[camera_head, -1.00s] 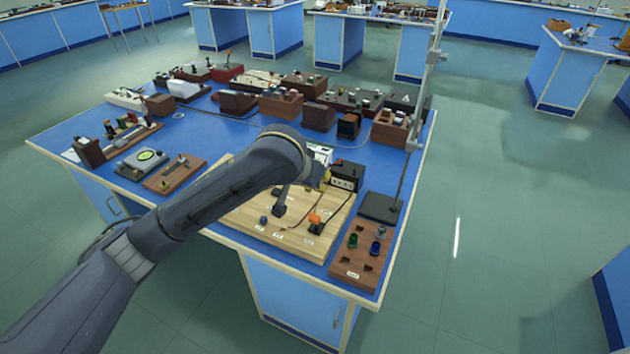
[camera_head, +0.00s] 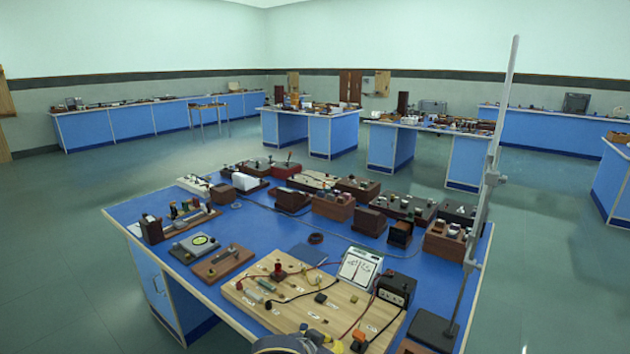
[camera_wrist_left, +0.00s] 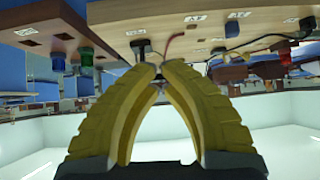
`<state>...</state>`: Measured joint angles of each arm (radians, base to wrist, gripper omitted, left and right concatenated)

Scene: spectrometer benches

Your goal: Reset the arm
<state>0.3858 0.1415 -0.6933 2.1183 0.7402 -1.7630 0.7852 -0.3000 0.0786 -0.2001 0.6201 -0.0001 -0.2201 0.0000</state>
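My left arm shows only as a dark rounded part at the bottom edge of the head view, with a bit of yellow gripper (camera_head: 318,338) beside it. In the left wrist view the two yellow fingers of my left gripper (camera_wrist_left: 154,70) lean together and their tips come together, with nothing seen held. The wooden circuit board (camera_head: 285,312) lies just beyond the gripper in the head view. In the wrist view its edge (camera_wrist_left: 185,22) appears upside down past the fingertips. My right gripper is in neither view.
A blue bench (camera_head: 130,212) carries several wooden instruments. A tall metal stand (camera_head: 490,180) rises at the right. Open floor surrounds the bench.

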